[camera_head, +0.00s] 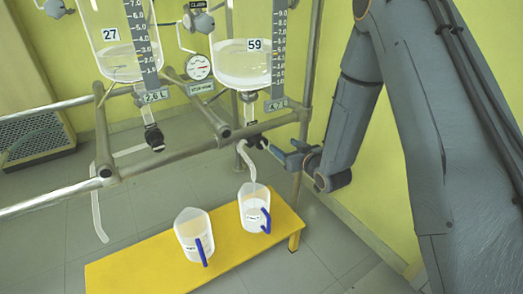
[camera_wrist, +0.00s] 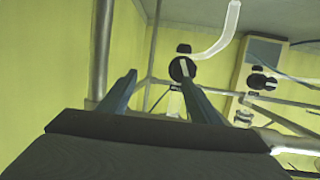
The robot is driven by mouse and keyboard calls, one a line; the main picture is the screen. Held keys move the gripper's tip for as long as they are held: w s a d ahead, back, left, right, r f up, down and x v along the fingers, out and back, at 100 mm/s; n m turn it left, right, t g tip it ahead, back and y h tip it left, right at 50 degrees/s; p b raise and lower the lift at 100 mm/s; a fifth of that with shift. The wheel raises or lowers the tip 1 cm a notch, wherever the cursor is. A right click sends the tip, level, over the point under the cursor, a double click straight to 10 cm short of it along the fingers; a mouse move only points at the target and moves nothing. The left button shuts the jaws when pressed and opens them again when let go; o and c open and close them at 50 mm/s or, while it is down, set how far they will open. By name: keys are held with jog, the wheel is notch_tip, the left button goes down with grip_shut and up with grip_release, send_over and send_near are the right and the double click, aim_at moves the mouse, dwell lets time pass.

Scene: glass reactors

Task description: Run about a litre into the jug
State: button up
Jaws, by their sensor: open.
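The glass vessel marked 59 (camera_head: 243,65) holds clear liquid low against its scale. Below it is a dark outlet valve (camera_head: 258,142), which also shows in the wrist view (camera_wrist: 182,68). A pale curved spout (camera_head: 243,152) runs down from the valve towards the right jug (camera_head: 253,213), a clear jug with a blue handle. Liquid shows in this jug; its exact level is too small to read. My gripper (camera_head: 284,150) is open, just right of the valve. In the wrist view my gripper (camera_wrist: 160,80) has its fingers apart, with the valve beyond them, nearer the right finger.
A second blue-handled jug (camera_head: 192,233) stands left on the yellow bench (camera_head: 145,270). The vessel marked 27 (camera_head: 108,60) holds liquid, with its own valve (camera_head: 154,138) below. Metal rails (camera_head: 175,155) cross under the vessels. A gauge (camera_head: 198,67) sits between them.

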aim_at(263, 145)
jog(key=shift+w+a+f+n+t+y+b, duration=0.15)
jog(key=shift+w+a+f+t+y+b, duration=0.3)
jog(key=shift+w+a, duration=0.75)
jog(key=shift+w+a+f+n+t+y+b, duration=0.25)
jog(key=shift+w+a+f+y, duration=0.3)
jog(key=shift+a, duration=1.15)
jog(key=shift+w+a+f+n+t+y+b, duration=0.15)
jog(key=shift+w+a+f+y+b, duration=0.35)
jog(key=shift+w+a, duration=0.8)
jog(key=shift+s+a+r, duration=0.1)
jog(key=shift+s+r, duration=0.05)
jog(key=shift+s, duration=0.1)
jog(key=c, duration=1.1)
jog(key=shift+o, duration=0.2)
jog(key=shift+m, duration=0.45)
